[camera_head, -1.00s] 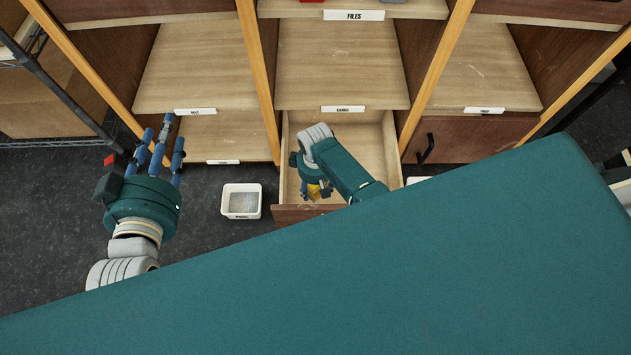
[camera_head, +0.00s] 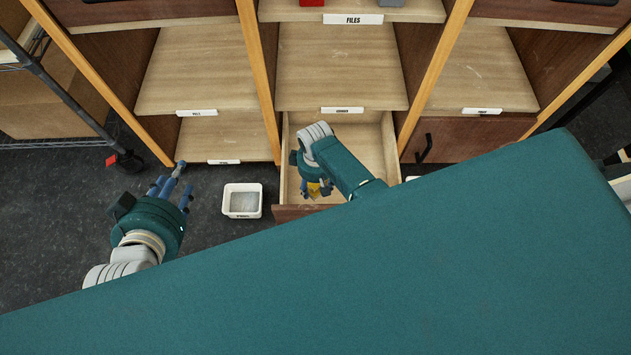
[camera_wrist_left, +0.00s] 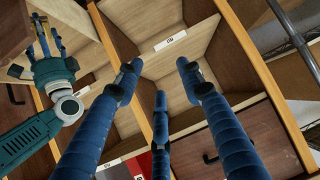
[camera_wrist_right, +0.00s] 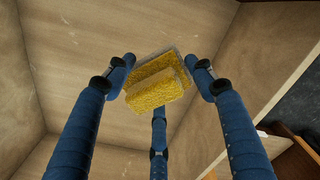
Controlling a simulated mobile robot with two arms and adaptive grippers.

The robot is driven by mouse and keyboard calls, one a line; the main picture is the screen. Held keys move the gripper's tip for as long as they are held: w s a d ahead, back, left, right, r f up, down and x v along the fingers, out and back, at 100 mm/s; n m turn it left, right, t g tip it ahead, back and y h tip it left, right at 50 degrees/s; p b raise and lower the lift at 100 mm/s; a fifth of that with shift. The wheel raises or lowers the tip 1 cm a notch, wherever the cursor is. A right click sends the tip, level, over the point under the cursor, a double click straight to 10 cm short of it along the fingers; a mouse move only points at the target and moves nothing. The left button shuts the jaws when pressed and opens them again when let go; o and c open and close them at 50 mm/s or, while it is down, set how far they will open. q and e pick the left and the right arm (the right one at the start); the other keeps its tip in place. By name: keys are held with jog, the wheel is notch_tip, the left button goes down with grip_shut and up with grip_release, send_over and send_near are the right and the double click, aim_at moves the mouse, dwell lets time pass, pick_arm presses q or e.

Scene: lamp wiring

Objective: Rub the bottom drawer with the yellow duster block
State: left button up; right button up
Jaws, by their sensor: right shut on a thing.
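The bottom drawer (camera_head: 381,138) is pulled open at the foot of the middle shelf column, with a pale wood inside. My right gripper (camera_head: 318,190) is down inside the drawer, near its front panel (camera_head: 290,212). In the right wrist view my right gripper (camera_wrist_right: 157,82) has its fingers around the yellow duster block (camera_wrist_right: 155,88). The block also shows as a small yellow patch in the head view (camera_head: 314,190). Whether it touches the drawer floor I cannot tell. My left gripper (camera_head: 181,180) is open and empty over the floor at left; its fingers are spread in the left wrist view (camera_wrist_left: 160,80).
A white bin (camera_head: 242,201) stands on the dark floor left of the drawer. Wooden shelves with white labels rise behind. A wire rack (camera_head: 60,90) stands at far left.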

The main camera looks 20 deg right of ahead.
pick_arm(q)
jog(key=s+a+f+g+p, duration=0.1)
jog(key=s+a+f+g, duration=0.1)
jog(key=s+f, duration=0.2)
jog(key=shift+s+g+y, duration=0.4)
jog(key=shift+s, duration=0.15)
dwell(0.4)
